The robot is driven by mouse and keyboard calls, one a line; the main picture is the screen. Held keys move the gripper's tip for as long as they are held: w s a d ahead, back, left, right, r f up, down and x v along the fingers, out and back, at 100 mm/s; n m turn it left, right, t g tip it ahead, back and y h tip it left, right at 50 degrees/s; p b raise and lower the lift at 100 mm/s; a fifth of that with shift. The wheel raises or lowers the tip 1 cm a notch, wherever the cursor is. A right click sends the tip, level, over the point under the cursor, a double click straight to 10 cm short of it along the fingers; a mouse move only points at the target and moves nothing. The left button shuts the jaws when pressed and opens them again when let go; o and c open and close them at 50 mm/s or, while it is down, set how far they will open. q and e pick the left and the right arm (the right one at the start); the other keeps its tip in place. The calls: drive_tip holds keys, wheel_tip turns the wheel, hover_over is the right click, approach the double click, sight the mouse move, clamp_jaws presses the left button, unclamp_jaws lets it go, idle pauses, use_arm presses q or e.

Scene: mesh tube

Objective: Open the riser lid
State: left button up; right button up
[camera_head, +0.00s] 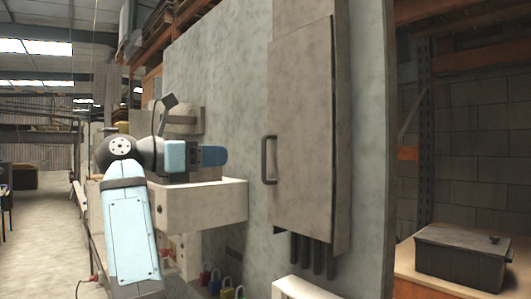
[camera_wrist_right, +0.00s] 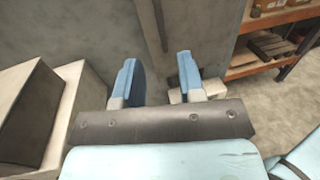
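A tall grey cabinet with a flat door (camera_head: 300,130) is mounted on a pale upright panel in the head view. The door looks shut and has a dark vertical handle (camera_head: 268,160) on its left edge. I take this door to be the riser lid. My right gripper (camera_head: 214,156) is left of the handle and apart from it, its blue fingers pointing right. In the right wrist view the two fingers (camera_wrist_right: 158,82) stand apart with nothing between them, so it is open. My left gripper is not in view.
A pale box (camera_head: 205,207) juts from the panel just below my right gripper. Several dark pipes (camera_head: 305,255) run below the cabinet. Coloured padlocks (camera_head: 226,287) hang lower down. A dark lidded box (camera_head: 462,262) stands on a wooden surface at the right.

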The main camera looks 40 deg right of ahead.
sight(264, 176)
drive_tip(key=shift+s+d+p, duration=0.2)
drive_tip(key=shift+d+p, duration=0.35)
drive_tip(key=shift+d, duration=1.35)
drive_tip(key=shift+s+d+p, duration=0.25)
drive_tip(key=shift+d+p, duration=0.25)
drive_tip(key=shift+d, duration=1.45)
drive_tip(key=shift+s+d+p, duration=0.2)
drive_tip(key=shift+d+p, duration=0.35)
drive_tip(key=shift+d, duration=1.35)
drive_tip(key=shift+c, duration=0.9)
drive_tip(key=shift+a, duration=0.1)
clamp_jaws()
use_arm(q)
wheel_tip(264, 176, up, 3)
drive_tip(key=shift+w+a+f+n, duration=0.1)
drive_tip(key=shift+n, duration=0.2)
